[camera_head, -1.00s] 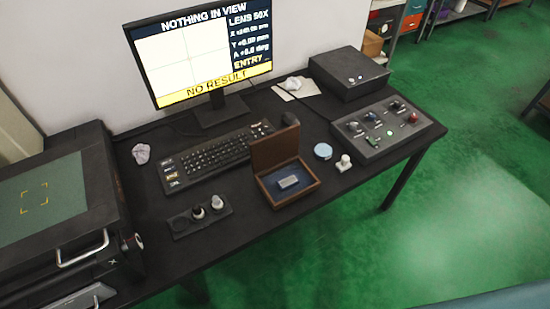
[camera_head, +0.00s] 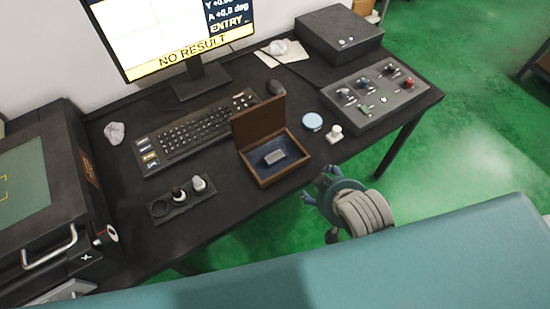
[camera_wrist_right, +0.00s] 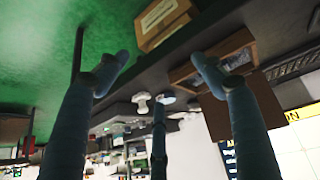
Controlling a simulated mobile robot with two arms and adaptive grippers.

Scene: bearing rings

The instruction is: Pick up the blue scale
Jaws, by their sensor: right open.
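A small round light-blue disc (camera_head: 312,121) with a pale rim lies flat on the black desk, right of an open wooden case; it may be the blue scale. It also shows between my fingers in the right wrist view (camera_wrist_right: 166,98). The wooden case (camera_head: 247,171) has a blue lining and holds a small grey block (camera_head: 274,157). My right gripper (camera_head: 316,190) is open and empty at the desk's front edge, apart from the disc and nearer to me. In the wrist view its fingers (camera_wrist_right: 160,62) are spread. My left gripper is not in view.
A white knob-shaped piece (camera_head: 334,133) stands just right of the disc. Behind are a control box (camera_head: 375,97), a mouse (camera_head: 276,88) and a keyboard (camera_head: 200,132). A dark holder (camera_head: 180,200) with small pieces lies front left. The desk just before the disc is clear.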

